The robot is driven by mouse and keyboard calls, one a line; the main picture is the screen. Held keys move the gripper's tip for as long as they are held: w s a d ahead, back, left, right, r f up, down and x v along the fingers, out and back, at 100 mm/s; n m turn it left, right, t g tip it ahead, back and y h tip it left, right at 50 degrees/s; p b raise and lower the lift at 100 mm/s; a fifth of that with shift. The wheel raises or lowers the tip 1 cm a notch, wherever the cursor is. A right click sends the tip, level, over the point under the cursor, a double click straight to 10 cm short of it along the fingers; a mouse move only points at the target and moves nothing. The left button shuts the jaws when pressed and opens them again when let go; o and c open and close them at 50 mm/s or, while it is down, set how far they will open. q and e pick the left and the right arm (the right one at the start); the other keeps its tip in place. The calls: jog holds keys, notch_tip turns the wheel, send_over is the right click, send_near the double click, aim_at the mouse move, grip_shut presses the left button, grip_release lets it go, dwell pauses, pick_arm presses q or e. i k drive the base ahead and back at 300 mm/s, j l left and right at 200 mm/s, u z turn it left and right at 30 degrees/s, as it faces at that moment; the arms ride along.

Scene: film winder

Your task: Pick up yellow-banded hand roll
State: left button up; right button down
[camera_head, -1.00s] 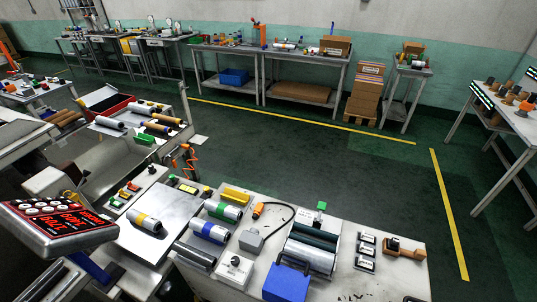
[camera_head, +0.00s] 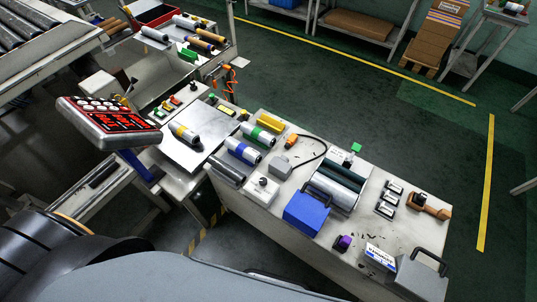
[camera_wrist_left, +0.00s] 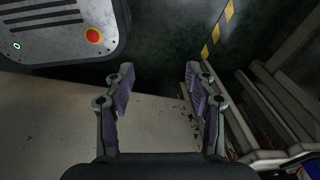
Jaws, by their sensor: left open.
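My left gripper (camera_wrist_left: 159,74) shows only in the left wrist view. Its two purple-padded fingers are spread apart with nothing between them. It is away from the roll, which I cannot make out in that view. My right gripper is not in view.
A red-screened control panel (camera_head: 107,122) stands just left of the plate. A dark roller (camera_head: 226,169), a blue box (camera_head: 306,212) and a white box (camera_head: 262,190) stand on the bench to the right. A yellow block (camera_head: 270,123) lies behind the rolls.

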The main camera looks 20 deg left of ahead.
aim_at(192, 138)
jog(key=u, duration=1.4)
